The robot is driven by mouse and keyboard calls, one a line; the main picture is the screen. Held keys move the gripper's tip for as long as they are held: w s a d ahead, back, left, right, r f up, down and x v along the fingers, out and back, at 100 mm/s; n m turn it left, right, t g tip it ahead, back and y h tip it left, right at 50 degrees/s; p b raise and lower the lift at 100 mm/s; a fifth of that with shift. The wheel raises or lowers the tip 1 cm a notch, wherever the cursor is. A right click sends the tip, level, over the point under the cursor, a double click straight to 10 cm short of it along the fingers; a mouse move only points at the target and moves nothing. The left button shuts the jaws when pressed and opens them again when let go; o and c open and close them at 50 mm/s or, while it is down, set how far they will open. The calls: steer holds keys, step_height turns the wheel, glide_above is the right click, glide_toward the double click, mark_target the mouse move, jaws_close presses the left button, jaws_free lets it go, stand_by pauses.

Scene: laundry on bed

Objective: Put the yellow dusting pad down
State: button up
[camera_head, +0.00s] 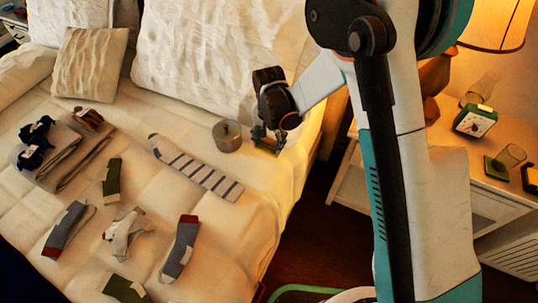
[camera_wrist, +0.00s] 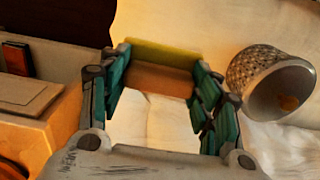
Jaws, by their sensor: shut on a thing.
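The yellow dusting pad (camera_wrist: 160,54) is held between the two green fingers of my gripper (camera_wrist: 160,82) in the wrist view. It has a yellow strip along its top and an orange-brown face below. In the head view my gripper (camera_head: 266,138) is over the bed's right edge, beside a round grey container (camera_head: 228,135). Only a small part of the pad shows there, low by the fingertips. I cannot tell whether the pad touches the bed (camera_head: 252,212).
The container is close to my gripper, also in the wrist view (camera_wrist: 262,78). A striped sock (camera_head: 195,168) and several other socks lie on the bed. Pillows (camera_head: 90,62) stand at the back. A nightstand (camera_head: 345,180) with a clock (camera_head: 475,121) and glass is right of the bed.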

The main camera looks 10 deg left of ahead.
mark_target(269, 140)
steer(key=shift+f+b, duration=0.9)
steer(key=shift+f, duration=2.15)
steer(key=shift+f, duration=0.1)
steer(key=o, duration=1.1)
step_height(269, 140, up, 12)
steer(key=p, duration=0.4)
